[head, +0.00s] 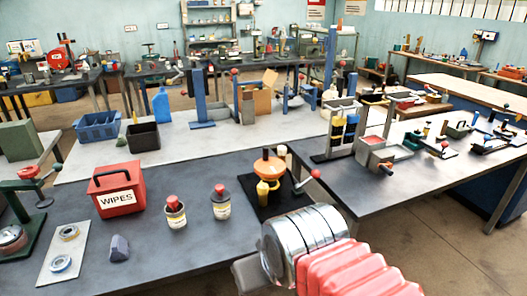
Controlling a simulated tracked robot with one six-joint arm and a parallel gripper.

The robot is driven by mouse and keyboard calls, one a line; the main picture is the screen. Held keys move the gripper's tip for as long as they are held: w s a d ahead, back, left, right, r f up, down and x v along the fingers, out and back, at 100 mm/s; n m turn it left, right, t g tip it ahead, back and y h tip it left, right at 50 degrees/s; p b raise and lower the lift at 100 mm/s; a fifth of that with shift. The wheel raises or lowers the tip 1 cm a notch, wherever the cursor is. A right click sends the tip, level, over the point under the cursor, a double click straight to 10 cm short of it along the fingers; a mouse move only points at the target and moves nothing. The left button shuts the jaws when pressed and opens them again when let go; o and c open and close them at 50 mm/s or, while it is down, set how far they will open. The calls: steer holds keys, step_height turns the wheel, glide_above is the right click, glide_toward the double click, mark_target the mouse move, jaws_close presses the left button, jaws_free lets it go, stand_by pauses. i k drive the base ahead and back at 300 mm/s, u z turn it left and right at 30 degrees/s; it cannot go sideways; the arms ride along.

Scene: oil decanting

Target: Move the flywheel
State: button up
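I cannot pick out a flywheel for certain. At the left edge a green hand-operated device (22,212) has a red knob on top and a round dark part low down, partly cut off by the frame. A red machine (61,58) with a rounded body stands on the far left bench, too small to make out. My arm, with a shiny ringed metal section and red bellows, comes in from the bottom right. No gripper fingers show.
The near bench holds a red WIPES box (117,190), two bottles with red caps (175,212) (221,203), a plate with two rings (64,252), and an orange funnel (268,168) over a black mat. Grey bench top is bare at the front centre.

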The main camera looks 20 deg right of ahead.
mark_target(266, 167)
steer(key=z, duration=0.05)
steer(key=i, duration=1)
steer(key=u, duration=0.05)
